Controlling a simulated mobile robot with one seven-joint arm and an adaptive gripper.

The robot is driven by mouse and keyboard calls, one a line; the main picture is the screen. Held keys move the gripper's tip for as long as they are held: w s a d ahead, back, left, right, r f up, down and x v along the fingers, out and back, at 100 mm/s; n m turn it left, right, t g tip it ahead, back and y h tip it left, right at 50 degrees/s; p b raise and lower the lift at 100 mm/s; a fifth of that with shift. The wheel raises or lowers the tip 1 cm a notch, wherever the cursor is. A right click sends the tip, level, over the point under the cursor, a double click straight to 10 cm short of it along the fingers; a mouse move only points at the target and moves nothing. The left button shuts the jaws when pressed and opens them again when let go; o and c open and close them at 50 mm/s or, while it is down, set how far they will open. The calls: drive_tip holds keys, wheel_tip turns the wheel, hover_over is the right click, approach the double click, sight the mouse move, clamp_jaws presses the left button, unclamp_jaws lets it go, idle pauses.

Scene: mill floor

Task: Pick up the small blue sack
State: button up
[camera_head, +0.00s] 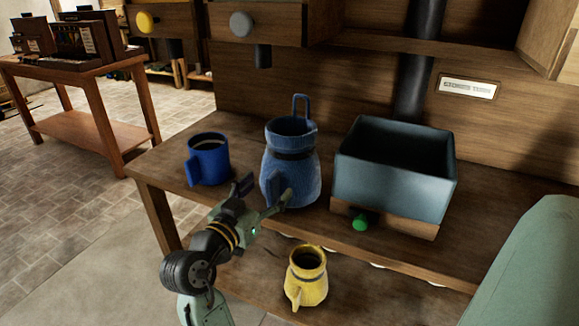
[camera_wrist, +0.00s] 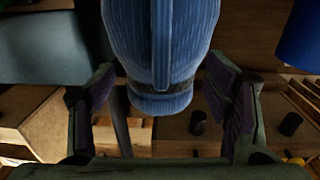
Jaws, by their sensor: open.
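The small blue sack (camera_head: 291,172) stands upright on the wooden bench, with a dark band round its neck and a loop rising above its open top. In the wrist view the sack (camera_wrist: 162,40) appears upside down and fills the top middle. My gripper (camera_head: 264,192) is open at the near side of the sack, its fingers spread toward it. In the wrist view my gripper (camera_wrist: 162,88) has one finger on each side of the sack in the picture. I cannot tell whether either finger touches it.
A blue mug (camera_head: 209,160) stands left of the sack, and a grey-blue bin (camera_head: 392,182) right of it. A green knob (camera_head: 360,223) sits below the bin. A yellow jug (camera_head: 306,277) stands on the lower shelf. A dark pipe (camera_head: 416,75) rises behind the bin.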

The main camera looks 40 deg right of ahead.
sight(287, 156)
drive_tip(key=x, duration=0.2)
drive_tip(key=p+x, duration=0.1)
drive_tip(key=shift+w+d+r, duration=0.15)
drive_tip(key=shift+d+r, duration=0.1)
drive_tip(key=shift+d, duration=0.15)
drive_tip(key=shift+w+d+f, duration=0.1)
drive_tip(key=shift+w+d, duration=0.05)
drive_tip(key=shift+d, duration=0.05)
drive_tip(key=shift+c, duration=0.3)
clamp_jaws()
idle(0.6)
